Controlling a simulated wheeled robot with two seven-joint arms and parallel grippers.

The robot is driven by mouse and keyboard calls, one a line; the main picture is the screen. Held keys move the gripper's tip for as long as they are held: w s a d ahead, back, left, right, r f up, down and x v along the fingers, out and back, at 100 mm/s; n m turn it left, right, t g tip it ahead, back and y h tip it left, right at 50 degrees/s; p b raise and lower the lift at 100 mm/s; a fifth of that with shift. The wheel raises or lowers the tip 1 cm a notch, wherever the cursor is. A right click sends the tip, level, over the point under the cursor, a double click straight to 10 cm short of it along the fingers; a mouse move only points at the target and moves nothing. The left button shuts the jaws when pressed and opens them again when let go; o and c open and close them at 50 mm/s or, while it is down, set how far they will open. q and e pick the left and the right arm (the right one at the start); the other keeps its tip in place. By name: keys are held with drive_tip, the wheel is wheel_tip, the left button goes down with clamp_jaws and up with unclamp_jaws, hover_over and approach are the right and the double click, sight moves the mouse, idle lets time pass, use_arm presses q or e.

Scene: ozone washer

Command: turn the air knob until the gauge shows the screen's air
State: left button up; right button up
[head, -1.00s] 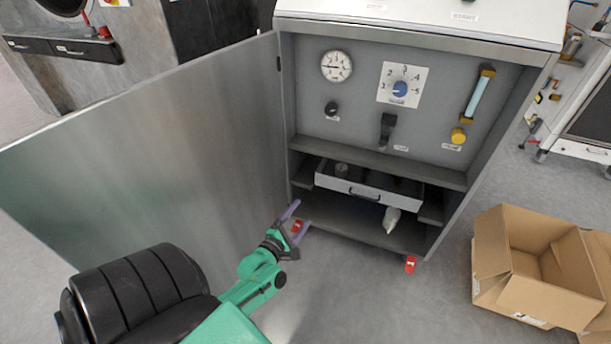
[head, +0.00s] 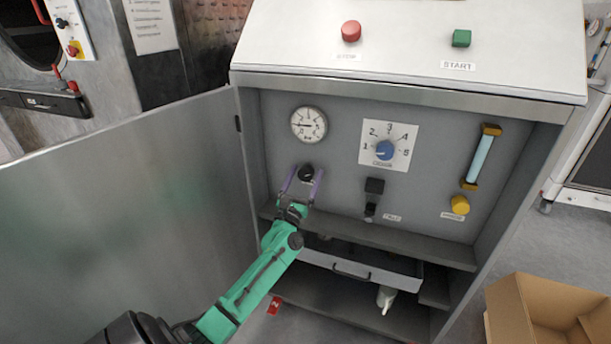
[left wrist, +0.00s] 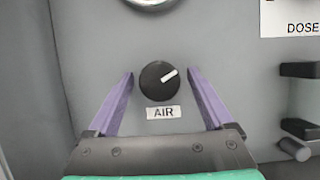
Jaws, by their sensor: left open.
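The air knob (head: 306,173) is a small black dial on the grey panel under the gauge. In the left wrist view the air knob (left wrist: 158,81) has a white pointer aimed up and right, above an "AIR" label (left wrist: 163,112). The round white gauge (head: 308,124) is above the knob; its needle lies roughly level, pointing left, and its numbers are too small to read. My left gripper (head: 303,180) is open, with a purple finger (left wrist: 117,103) on each side of the knob, apart from it. No screen is in view. My right gripper is not in view.
The cabinet door (head: 130,220) stands open at left. Below are a shelf and drawer (head: 360,270). A cardboard box (head: 545,310) sits on the floor at right.

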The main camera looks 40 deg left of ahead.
use_arm(q)
drive_tip(key=shift+r, duration=0.1)
drive_tip(key=c, duration=1.4)
drive_tip(key=shift+o, duration=0.2)
drive_tip(key=shift+m, duration=0.4)
